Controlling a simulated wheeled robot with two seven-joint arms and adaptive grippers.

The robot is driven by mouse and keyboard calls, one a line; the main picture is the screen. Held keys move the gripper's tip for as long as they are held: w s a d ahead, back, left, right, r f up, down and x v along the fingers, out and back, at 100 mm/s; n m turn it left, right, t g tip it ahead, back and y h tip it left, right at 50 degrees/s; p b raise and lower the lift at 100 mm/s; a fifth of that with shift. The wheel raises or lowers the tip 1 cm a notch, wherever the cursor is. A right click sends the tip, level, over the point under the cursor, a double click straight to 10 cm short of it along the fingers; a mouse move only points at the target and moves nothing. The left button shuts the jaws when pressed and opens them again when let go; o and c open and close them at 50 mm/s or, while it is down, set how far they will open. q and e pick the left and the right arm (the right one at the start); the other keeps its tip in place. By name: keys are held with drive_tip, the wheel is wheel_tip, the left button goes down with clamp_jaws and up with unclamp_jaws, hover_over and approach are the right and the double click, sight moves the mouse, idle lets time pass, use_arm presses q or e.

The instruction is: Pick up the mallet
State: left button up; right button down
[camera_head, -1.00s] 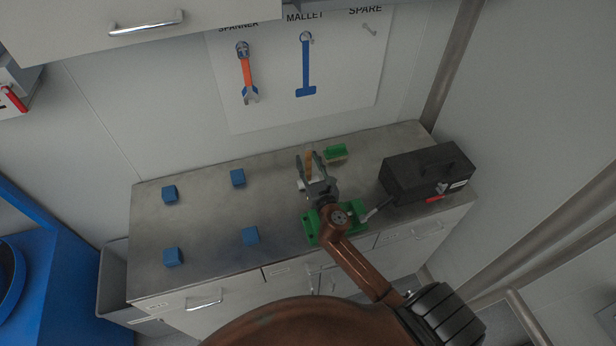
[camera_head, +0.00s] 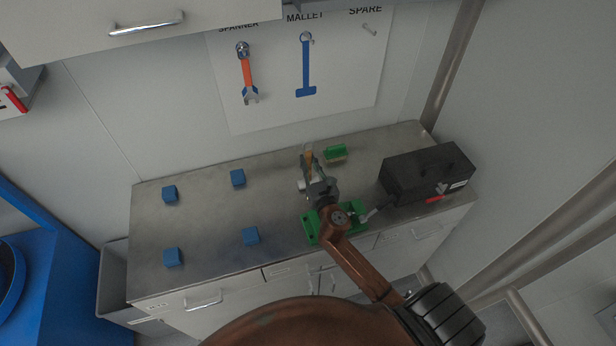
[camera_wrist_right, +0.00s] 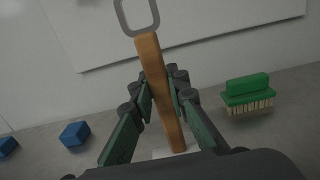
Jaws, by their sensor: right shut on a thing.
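The mallet has a tan wooden handle (camera_wrist_right: 157,80) with a grey metal loop at its upper end, seen in the right wrist view. The handle stands nearly upright over the worktop. Its pale head (camera_head: 302,185) shows partly beside my right gripper in the head view. My right gripper (camera_wrist_right: 164,92) is shut on the handle, with a finger on either side of it. In the head view the right gripper (camera_head: 308,160) is over the back middle of the worktop. My left gripper is not in view.
A green brush (camera_head: 336,153) stands just right of my right gripper. A black toolbox (camera_head: 425,172) is farther right. Several blue cubes (camera_head: 238,178) are on the left of the worktop (camera_head: 205,215). A board with a spanner (camera_head: 246,75) and a blue mallet outline (camera_head: 306,70) hangs behind.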

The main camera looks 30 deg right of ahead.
sight(309, 156)
drive_tip(key=shift+r, duration=0.45)
wheel_tip(309, 156, up, 3)
drive_tip(key=shift+f+p, duration=0.1)
drive_tip(key=shift+p, duration=0.7)
drive_tip(key=s+r, duration=0.1)
drive_tip(key=r, duration=0.1)
drive_tip(key=s+a+r+p, duration=0.2)
drive_tip(key=s+r, duration=0.1)
drive_tip(key=shift+s+a+r, duration=0.1)
drive_tip(key=shift+a+r, duration=0.05)
drive_tip(key=shift+r, duration=0.15)
drive_tip(key=s+a+r, duration=0.3)
drive_tip(key=s+a, duration=0.1)
drive_tip(key=s, duration=0.4)
drive_tip(key=shift+r, duration=0.4)
drive_tip(key=shift+s+a, duration=0.1)
drive_tip(key=shift+a, duration=0.05)
